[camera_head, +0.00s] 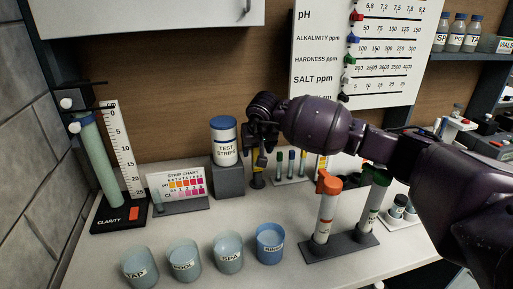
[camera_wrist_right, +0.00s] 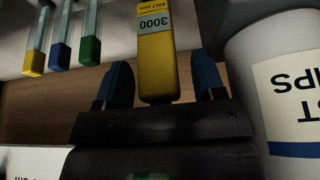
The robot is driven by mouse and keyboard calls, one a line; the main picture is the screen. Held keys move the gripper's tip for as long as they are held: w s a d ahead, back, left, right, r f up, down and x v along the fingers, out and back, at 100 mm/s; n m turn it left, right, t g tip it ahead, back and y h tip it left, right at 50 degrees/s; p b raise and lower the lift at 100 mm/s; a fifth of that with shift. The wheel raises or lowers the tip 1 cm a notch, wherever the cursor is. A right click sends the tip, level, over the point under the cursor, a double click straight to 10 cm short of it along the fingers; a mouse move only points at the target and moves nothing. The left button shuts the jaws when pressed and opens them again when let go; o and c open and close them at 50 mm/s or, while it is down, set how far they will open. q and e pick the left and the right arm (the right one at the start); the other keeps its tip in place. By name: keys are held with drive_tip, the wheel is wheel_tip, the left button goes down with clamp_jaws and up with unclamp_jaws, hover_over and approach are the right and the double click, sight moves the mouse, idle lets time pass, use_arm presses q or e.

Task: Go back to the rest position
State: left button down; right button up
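My right gripper (camera_head: 258,150) reaches in from the right on its dark purple arm and points down beside the test strips tub (camera_head: 224,142). In the right wrist view its two blue fingers (camera_wrist_right: 163,80) are apart, one on each side of a yellow salt meter (camera_wrist_right: 157,65) that reads 3000. A gap shows beside the meter, so the fingers do not look closed on it. In the head view the meter (camera_head: 258,180) stands upright below the gripper, partly hidden by it. My left gripper is not in view.
Capped vials (camera_head: 291,162) stand in a rack right of the meter. The strip chart (camera_head: 180,187) and clarity tube (camera_head: 97,160) are to the left. Several cups, including the blue one (camera_head: 270,246), line the front. Orange- and green-capped tubes (camera_head: 325,210) stand below my right arm.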

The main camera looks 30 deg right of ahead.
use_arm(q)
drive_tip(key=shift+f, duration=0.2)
use_arm(e)
drive_tip(key=shift+s+a+f, duration=0.15)
drive_tip(key=shift+f, duration=0.45)
drive_tip(key=shift+s+a+f, duration=0.1)
drive_tip(key=shift+s+f, duration=0.05)
drive_tip(key=shift+f, duration=0.4)
drive_tip(key=shift+w+d+r+p, duration=0.1)
drive_tip(key=shift+r+p, duration=0.2)
drive_tip(key=shift+r, duration=0.4)
drive_tip(key=shift+w+d+r+p, duration=0.1)
drive_tip(key=shift+r+p, duration=0.1)
drive_tip(key=shift+r, duration=0.3)
drive_tip(key=shift+w+d+r+p, duration=0.1)
drive_tip(key=shift+r+p, duration=0.05)
drive_tip(key=shift+r, duration=0.3)
drive_tip(key=shift+r+p, duration=0.5)
drive_tip(key=shift+r, duration=1.85)
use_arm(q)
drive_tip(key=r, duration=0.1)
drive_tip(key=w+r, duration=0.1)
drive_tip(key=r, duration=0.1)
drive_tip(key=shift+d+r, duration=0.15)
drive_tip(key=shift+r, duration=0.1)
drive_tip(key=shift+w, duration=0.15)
use_arm(e)
drive_tip(key=shift+f, duration=0.1)
